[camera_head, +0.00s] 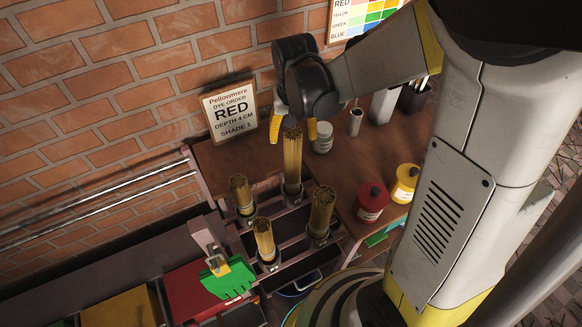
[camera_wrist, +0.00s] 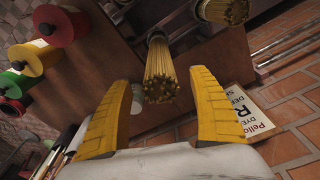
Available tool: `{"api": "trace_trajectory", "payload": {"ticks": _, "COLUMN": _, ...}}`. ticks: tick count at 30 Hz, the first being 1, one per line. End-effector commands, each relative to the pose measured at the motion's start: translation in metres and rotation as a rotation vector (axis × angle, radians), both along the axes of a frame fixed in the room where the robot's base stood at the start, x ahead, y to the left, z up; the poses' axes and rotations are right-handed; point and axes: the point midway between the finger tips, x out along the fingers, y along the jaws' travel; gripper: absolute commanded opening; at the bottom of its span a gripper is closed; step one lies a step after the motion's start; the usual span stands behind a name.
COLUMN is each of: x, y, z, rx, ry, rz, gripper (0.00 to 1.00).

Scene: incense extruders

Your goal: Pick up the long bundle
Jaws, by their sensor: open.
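The long bundle (camera_head: 292,165) of thin tan sticks stands upright in a dark holder at the back of the rack, taller than the other bundles. My gripper (camera_head: 293,138) is open above it, with one yellow finger on each side of its top. In the wrist view the bundle (camera_wrist: 158,72) shows end-on between the two open fingers (camera_wrist: 162,82). Gaps show on both sides, and no finger clearly touches it. Its lower end is hidden in the holder.
Shorter bundles stand close by: left (camera_head: 242,195), front (camera_head: 265,242) and right (camera_head: 321,212). A white jar (camera_head: 323,137) is just right of my gripper. Red (camera_head: 372,202) and yellow (camera_head: 405,184) containers stand on the table. A "RED" sign (camera_head: 230,112) leans against the brick wall.

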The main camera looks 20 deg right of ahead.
Motion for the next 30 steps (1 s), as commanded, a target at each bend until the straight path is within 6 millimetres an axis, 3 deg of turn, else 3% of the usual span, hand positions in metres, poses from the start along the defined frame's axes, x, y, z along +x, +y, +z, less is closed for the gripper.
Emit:
{"api": "trace_trajectory", "payload": {"ticks": 9, "x": 0.009, "y": -0.003, "z": -0.046, "rx": 0.000, "ry": -0.001, "rz": 0.000, "gripper": 0.71}}
{"api": "trace_trajectory", "payload": {"ticks": 16, "x": 0.009, "y": -0.003, "z": -0.046, "rx": 0.000, "ry": -0.001, "rz": 0.000, "gripper": 0.71}}
{"api": "trace_trajectory", "payload": {"ticks": 23, "x": 0.009, "y": -0.003, "z": -0.046, "rx": 0.000, "ry": -0.001, "rz": 0.000, "gripper": 0.03}}
{"api": "trace_trajectory", "payload": {"ticks": 30, "x": 0.009, "y": -0.003, "z": -0.044, "rx": 0.000, "ry": -0.001, "rz": 0.000, "gripper": 0.03}}
